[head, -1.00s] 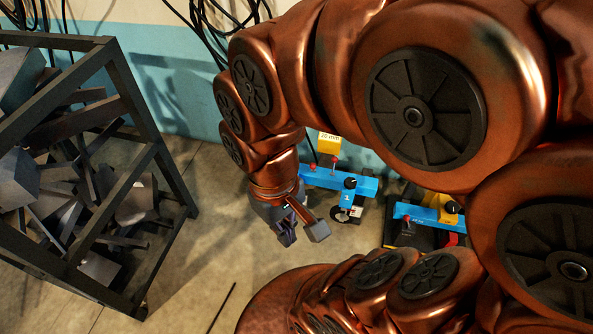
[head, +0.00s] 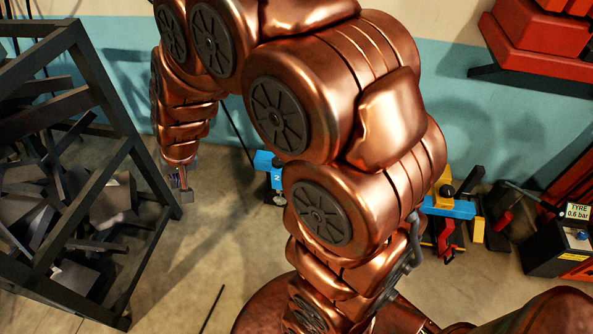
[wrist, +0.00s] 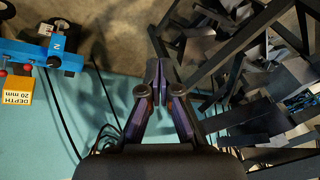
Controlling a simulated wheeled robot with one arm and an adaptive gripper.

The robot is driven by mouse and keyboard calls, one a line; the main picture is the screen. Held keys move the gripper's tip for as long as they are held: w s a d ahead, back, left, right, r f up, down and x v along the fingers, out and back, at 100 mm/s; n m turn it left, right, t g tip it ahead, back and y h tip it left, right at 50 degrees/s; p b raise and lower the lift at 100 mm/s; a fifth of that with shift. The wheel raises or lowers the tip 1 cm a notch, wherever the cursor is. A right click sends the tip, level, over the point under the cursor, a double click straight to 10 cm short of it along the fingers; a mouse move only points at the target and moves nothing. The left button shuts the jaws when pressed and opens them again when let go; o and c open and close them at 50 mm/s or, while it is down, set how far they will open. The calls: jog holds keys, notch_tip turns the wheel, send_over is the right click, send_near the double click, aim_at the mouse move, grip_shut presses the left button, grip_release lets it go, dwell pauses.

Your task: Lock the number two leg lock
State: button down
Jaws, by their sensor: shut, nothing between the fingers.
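A blue arm (head: 266,160) with a white mark that reads like a 2 on its side shows left of my arm in the head view. In the wrist view the blue arm (wrist: 30,52) is at the upper left, with the mark, a dark knob (wrist: 54,62) and red-topped parts by it. I cannot tell the lock's state. My gripper (head: 186,196) points down, left of the blue arm and apart from it. In the wrist view my gripper (wrist: 160,70) is shut and empty. My arm hides the middle of the blue machine.
A dark metal rack (head: 130,130) of grey scrap stands close left of my gripper; the rack (wrist: 240,50) fills the wrist view's right. A yellow depth box (wrist: 17,92) sits by the blue arm. Another blue part (head: 450,208) and a tyre-pressure box (head: 560,240) are at right.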

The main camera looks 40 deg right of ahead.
jog(key=w+d+f+m+t+h+b, duration=0.25)
jog(key=w+d+f+b, duration=0.2)
jog(key=w+f, duration=0.55)
jog(key=w+d+f+m+t+h+b, duration=0.2)
jog(key=w+d+f+m+b, duration=0.2)
jog(key=w+d+f, duration=0.55)
jog(key=d+f+m+h+b, duration=0.3)
jog(key=d+f+h+b, duration=0.4)
jog(key=f, duration=0.8)
jog(key=s+d+f+h+b, duration=0.8)
jog(key=s+d+f, duration=0.4)
jog(key=s+d, duration=0.2)
jog(key=shift+s+d+h, duration=0.25)
jog(key=shift+d+h, duration=0.05)
jog(key=shift+h, duration=0.55)
jog(key=shift+d+m+g, duration=0.1)
jog(key=shift+m+g, duration=0.15)
